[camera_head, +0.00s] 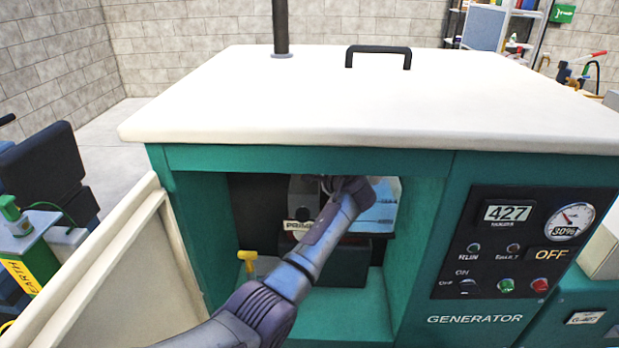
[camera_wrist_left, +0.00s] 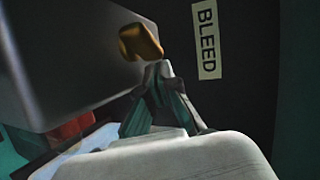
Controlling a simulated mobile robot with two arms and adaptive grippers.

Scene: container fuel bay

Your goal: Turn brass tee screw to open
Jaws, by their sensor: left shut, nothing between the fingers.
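The brass tee screw (camera_wrist_left: 140,42) shows in the left wrist view, beside a dark block and left of a label reading BLEED (camera_wrist_left: 206,40). My left gripper (camera_wrist_left: 158,72) is shut and empty, its fingertips together just below the right end of the screw. I cannot tell whether they touch it. In the head view my left arm reaches into the open bay of the green generator (camera_head: 185,230); the fingertips and the screw are hidden there. My right gripper is not in view.
The bay holds a dark block with a PRIME label (camera_head: 298,226) and a yellow-topped part (camera_head: 247,258) at lower left. A pale open door (camera_head: 110,265) stands left, and the control panel (camera_head: 520,245) is at right. The white lid (camera_head: 370,105) overhangs the bay.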

